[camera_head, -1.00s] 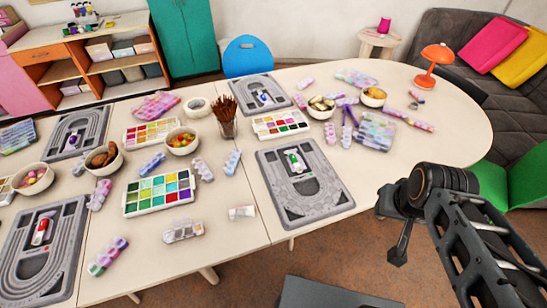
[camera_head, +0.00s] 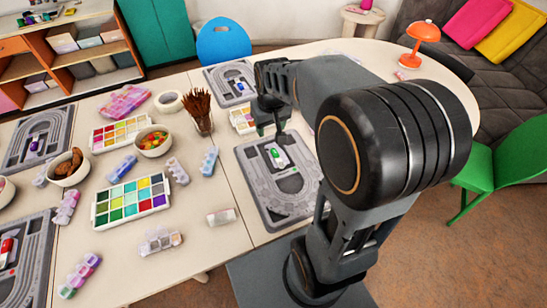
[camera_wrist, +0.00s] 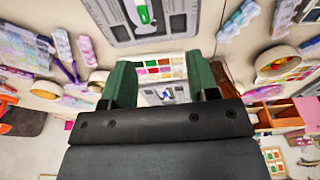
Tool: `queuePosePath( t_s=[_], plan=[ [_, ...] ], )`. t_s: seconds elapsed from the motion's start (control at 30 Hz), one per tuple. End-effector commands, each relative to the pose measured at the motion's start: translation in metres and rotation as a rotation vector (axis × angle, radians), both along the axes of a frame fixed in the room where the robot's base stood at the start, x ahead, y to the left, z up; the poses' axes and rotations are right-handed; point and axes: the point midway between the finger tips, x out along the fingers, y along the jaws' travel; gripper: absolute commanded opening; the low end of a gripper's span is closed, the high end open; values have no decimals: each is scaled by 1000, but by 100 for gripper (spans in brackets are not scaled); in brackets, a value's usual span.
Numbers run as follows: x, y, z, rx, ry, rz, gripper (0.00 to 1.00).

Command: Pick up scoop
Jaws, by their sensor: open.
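A green and white scoop (camera_head: 277,157) lies on the near right grey bead board (camera_head: 253,189); the scoop also shows at the top of the wrist view (camera_wrist: 142,12). A blue scoop (camera_head: 240,87) lies on the far grey board, seen between my fingers in the wrist view (camera_wrist: 167,95). A purple scoop (camera_head: 37,143) and a red scoop (camera_head: 7,248) lie on the left boards. My gripper (camera_head: 272,130) is open and empty, above the table near the far end of the green scoop's board. The fingers also show in the wrist view (camera_wrist: 163,80).
A cup of brushes (camera_head: 201,115) stands left of my gripper. Paint palettes (camera_head: 130,200), bead bowls (camera_head: 153,142) and bead boxes (camera_head: 121,168) crowd the left. An orange lamp (camera_head: 421,40) stands at the far right. My arm hides much of the table's right part.

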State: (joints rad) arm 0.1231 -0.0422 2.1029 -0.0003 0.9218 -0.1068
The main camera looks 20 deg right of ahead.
Motion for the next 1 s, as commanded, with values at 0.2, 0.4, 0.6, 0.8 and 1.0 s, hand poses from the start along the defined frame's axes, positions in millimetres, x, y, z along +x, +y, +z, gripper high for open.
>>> queuePosePath(
  t_s=[0.2,0.4,0.6,0.8,1.0],
  plan=[
    [58,-33,-57,9,98,-2,54],
    [82,-54,-93,17,144,-5,54],
    [87,-61,-125,21,162,-8,54],
    [87,-62,-161,21,162,-9,54],
    [87,-62,-184,21,160,-10,54]
  ],
)
